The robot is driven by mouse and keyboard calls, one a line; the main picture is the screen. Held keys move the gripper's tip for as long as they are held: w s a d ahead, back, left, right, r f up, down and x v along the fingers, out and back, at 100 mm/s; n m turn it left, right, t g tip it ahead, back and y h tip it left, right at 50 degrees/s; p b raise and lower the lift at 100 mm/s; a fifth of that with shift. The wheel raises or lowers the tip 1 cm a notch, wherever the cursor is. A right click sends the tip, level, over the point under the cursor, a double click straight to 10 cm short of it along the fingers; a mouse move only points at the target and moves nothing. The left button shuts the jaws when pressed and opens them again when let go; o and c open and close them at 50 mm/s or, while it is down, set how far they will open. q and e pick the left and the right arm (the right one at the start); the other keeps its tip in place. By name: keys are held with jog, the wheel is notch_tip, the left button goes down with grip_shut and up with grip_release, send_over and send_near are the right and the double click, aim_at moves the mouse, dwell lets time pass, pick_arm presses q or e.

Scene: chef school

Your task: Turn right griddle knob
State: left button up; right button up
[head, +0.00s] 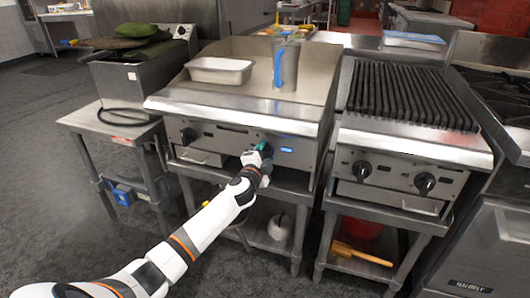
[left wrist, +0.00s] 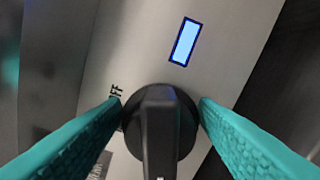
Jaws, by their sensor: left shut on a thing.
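The griddle (head: 165,103) has a flat steel top and a front panel with a black left knob (head: 188,136). My left gripper (head: 264,152) is at the right side of this panel and hides the right knob in the head view. In the left wrist view the black right knob (left wrist: 160,125) sits between the teal fingers of my left gripper (left wrist: 160,106), which are shut on its sides. Its raised grip runs nearly upright in that picture. Part of an "OFF" mark shows beside it. A lit blue display (left wrist: 184,42) is near the knob. My right gripper is not in view.
A charbroiler (head: 410,95) with two knobs stands to the right. A fryer (head: 135,80) on a steel table is to the left. Open floor lies in front.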

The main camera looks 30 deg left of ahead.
pick_arm(q)
jog(key=shift+f+m, duration=0.2)
jog(key=shift+m, duration=0.7)
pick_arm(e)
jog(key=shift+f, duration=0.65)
pick_arm(q)
jog(key=o, duration=0.7)
jog(key=shift+c, duration=0.2)
jog(key=shift+s, duration=0.1)
jog(key=shift+s+d, duration=0.1)
jog(key=shift+s, duration=0.1)
jog(key=p+v, duration=0.2)
jog(key=v, duration=0.9)
jog(key=shift+s, duration=0.25)
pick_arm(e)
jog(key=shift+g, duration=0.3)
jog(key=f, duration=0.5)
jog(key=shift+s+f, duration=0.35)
pick_arm(q)
jog(key=shift+d, duration=0.15)
